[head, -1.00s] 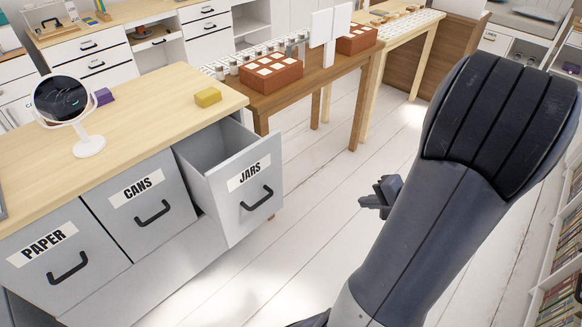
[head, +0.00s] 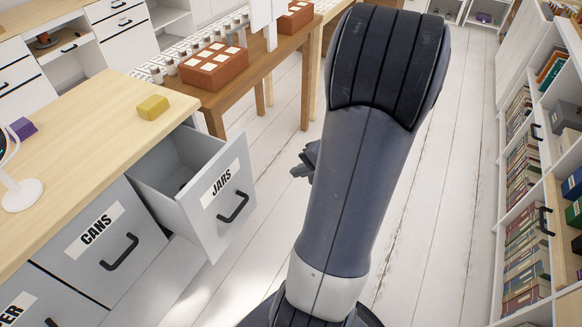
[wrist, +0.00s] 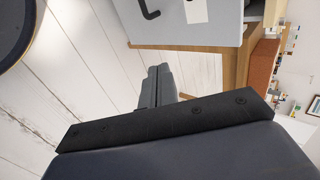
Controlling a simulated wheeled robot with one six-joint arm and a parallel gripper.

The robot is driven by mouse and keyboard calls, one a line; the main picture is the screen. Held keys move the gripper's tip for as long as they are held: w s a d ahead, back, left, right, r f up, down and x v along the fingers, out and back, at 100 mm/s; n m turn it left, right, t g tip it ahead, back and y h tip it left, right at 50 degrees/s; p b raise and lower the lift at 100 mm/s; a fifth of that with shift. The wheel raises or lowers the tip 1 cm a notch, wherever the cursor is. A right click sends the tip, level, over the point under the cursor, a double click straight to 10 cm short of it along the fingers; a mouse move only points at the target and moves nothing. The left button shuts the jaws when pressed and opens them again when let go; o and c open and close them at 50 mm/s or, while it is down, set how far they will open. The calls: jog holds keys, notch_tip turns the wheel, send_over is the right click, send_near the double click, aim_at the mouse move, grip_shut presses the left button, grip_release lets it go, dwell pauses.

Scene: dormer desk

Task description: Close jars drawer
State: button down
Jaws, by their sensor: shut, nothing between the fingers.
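The jars drawer (head: 205,205) stands pulled out of the grey cabinet at the right end of the wooden counter, with its inside showing in the head view. Its front bears a JARS label (head: 222,184) and a black handle (head: 233,207). The drawer front also shows at the top of the wrist view (wrist: 190,28), with part of the handle (wrist: 150,9). My gripper (head: 301,165) is to the right of the drawer front, apart from it, partly hidden behind my arm. In the wrist view my gripper (wrist: 159,72) has its fingers together and empty.
The closed CANS drawer (head: 100,240) is left of the jars drawer. A yellow block (head: 153,107) lies on the counter (head: 100,120). A brown table (head: 225,95) with a brick-coloured box (head: 212,66) stands behind. Bookshelves (head: 525,200) line the right side. White plank floor is clear between.

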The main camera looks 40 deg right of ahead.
jog(key=w+a+f, duration=0.3)
jog(key=w+f, duration=0.2)
jog(key=w, duration=0.4)
jog(key=shift+a, duration=0.15)
jog(key=shift+b, duration=0.3)
jog(key=b, duration=0.2)
send_near(194, 139)
jog(key=w+a+f, duration=0.2)
jog(key=a+f, duration=0.1)
jog(key=a, duration=0.1)
jog(key=shift+r, duration=0.45)
